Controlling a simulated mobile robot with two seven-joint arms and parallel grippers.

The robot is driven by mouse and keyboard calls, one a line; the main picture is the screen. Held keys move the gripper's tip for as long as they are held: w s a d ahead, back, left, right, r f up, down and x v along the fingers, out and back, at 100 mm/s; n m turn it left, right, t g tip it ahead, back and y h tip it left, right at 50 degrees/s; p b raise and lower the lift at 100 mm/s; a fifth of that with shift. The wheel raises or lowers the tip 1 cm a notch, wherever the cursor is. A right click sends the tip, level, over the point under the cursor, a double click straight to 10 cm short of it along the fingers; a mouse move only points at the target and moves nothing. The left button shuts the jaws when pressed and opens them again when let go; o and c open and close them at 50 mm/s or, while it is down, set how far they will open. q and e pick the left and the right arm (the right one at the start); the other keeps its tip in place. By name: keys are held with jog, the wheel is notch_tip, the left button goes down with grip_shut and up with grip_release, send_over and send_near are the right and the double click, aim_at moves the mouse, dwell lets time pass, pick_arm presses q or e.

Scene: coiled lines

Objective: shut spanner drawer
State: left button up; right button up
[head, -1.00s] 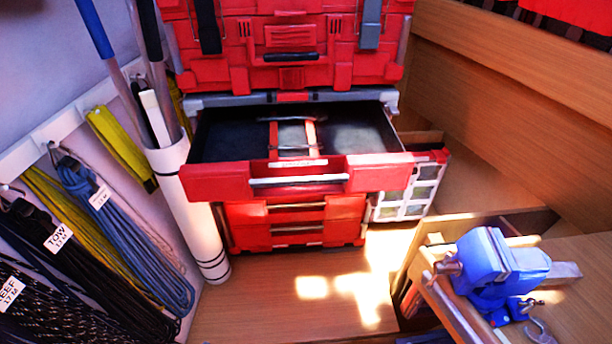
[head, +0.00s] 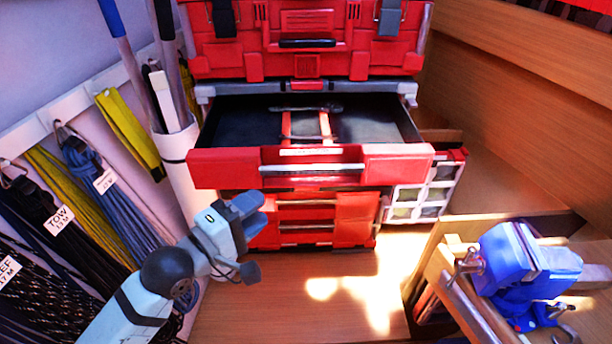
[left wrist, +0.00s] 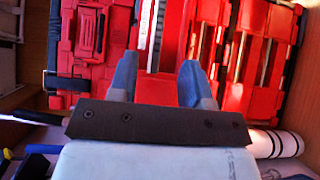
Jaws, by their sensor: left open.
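The red tool chest's open drawer (head: 398,164) sticks out toward me in the head view. It has a silver bar handle (head: 311,169), a pale label above it, and a dark inside holding spanner-like metal tools (head: 305,109). My left gripper (head: 257,238) is open and empty, below and left of the drawer front, apart from it in the head view. In the left wrist view its two fingers (left wrist: 157,80) point at red chest fronts, with pale strips beyond them; which drawer these belong to I cannot tell. My right gripper is not in view.
Shut red drawers (head: 310,220) lie below. A small white-framed organiser (head: 422,195) stands right of the chest. A blue vise (head: 520,262) on a bench is at lower right. Coiled lines (head: 110,205) and a white tube (head: 178,150) are at left. The floor in front is clear.

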aim_at(309, 172)
pick_arm(q)
jog(key=p+x, duration=0.1)
jog(key=x, duration=1.1)
jog(key=shift+p, duration=0.35)
jog(key=shift+w+d, duration=0.5)
grip_shut()
